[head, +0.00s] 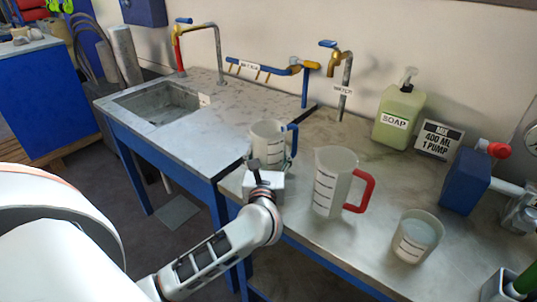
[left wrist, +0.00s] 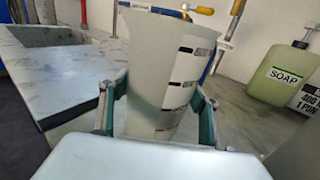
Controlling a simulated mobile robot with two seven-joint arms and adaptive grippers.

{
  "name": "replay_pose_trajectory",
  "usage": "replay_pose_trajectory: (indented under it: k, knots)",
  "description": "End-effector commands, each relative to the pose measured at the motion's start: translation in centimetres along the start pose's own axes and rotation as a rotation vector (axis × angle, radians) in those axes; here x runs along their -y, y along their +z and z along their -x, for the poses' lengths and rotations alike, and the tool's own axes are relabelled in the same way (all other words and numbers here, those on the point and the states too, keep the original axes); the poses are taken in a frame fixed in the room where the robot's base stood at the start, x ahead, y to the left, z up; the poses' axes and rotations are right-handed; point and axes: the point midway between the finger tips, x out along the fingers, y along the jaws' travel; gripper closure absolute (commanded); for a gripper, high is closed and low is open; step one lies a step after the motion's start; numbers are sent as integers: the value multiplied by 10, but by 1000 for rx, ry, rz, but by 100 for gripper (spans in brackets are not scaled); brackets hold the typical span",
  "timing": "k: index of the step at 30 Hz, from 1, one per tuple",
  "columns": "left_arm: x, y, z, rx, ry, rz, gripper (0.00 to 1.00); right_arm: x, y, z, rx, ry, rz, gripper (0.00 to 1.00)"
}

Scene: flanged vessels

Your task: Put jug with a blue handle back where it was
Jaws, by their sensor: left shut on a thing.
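The jug with a blue handle (head: 266,136) is a translucent measuring jug with dark marks. It is upright at the front edge of the worktop, near the step between the two tops, its blue handle on the right. My left gripper (head: 268,166) is shut on it from the front. In the left wrist view the jug (left wrist: 168,70) stands between the two fingers of the gripper (left wrist: 158,112), one on each side. Its base is hidden, so I cannot tell whether it touches the worktop. My right gripper is not in view.
A jug with a red handle (head: 330,182) stands just right of the held jug. A beaker (head: 417,237) is further right. A soap bottle (head: 398,116), a sign (head: 438,141) and a blue container (head: 464,182) stand behind. The sink (head: 160,103) is left; taps line the wall.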

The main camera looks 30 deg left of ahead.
Motion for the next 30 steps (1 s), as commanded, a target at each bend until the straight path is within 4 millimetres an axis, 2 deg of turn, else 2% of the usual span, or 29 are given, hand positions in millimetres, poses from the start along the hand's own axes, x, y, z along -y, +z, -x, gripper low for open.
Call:
replay_pose_trajectory:
  k: [7,8,9,22,26,30]
  knots:
    - [0,-2,0,2,0,0,68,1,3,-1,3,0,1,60]
    - [0,-3,0,0,1,0,33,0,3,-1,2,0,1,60]
    - [0,-2,0,0,1,0,23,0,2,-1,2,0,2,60]
    - [0,3,0,1,0,1,22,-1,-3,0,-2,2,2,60]
    - [0,-1,16,-3,-1,1,22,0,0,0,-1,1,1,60]
    - [0,-2,45,-4,-1,1,22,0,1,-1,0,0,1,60]
